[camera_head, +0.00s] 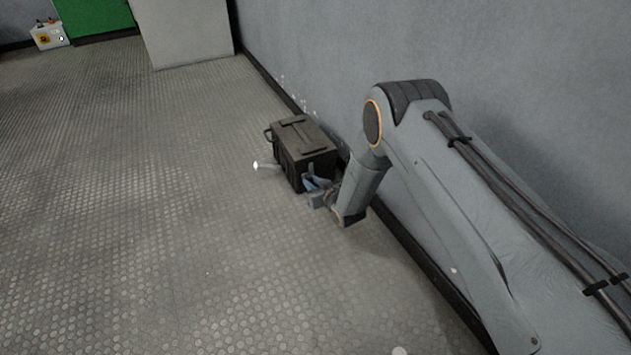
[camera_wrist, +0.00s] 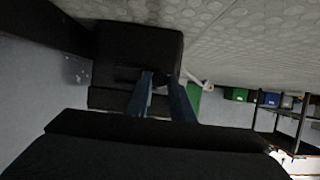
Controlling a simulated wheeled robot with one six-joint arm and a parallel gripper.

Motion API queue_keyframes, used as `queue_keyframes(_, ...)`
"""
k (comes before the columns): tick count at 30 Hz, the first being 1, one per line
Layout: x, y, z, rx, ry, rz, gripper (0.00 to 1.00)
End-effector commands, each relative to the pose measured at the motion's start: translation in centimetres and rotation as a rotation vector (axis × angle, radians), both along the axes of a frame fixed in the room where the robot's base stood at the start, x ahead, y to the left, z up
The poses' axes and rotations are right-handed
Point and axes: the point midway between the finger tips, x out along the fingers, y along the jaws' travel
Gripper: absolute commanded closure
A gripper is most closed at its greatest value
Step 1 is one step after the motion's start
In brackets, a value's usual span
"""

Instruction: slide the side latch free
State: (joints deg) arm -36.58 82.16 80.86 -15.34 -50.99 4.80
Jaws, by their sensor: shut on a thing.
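A black ribbed case (camera_head: 305,145) with a handle on its far-left end stands on the floor beside the wall. In the wrist view, the case (camera_wrist: 140,48) fills the upper middle as a dark shape. My gripper (camera_head: 313,186) is at the case's near end, low down. Its two blue-grey fingers (camera_wrist: 160,82) reach to the dark case face and are shut on a small part there, apparently the side latch. The latch is mostly hidden between the fingertips and too dark to make out clearly.
A small white-tipped rod (camera_head: 258,165) shows at the case's left side. The wall is close on the right. A white box (camera_head: 50,37), a green panel (camera_head: 95,14) and a pale panel (camera_head: 185,30) are far back. The studded floor (camera_head: 140,200) at left is clear.

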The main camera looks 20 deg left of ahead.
Motion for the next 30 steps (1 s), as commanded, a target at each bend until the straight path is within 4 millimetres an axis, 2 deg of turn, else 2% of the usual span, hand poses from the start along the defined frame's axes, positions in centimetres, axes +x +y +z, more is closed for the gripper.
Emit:
queue_keyframes(2,-0.2,0.2,0.0,0.0,-0.002,0.005,1.0)
queue_keyframes(3,-0.2,0.2,0.0,0.0,-0.001,0.006,0.74)
queue_keyframes(6,-0.1,0.1,0.0,0.0,-0.001,0.004,0.61)
queue_keyframes(17,-0.3,-0.5,0.2,-0.001,0.001,0.0,0.61)
queue_keyframes(30,-4.1,-4.5,2.7,-0.001,0.0,0.004,0.61)
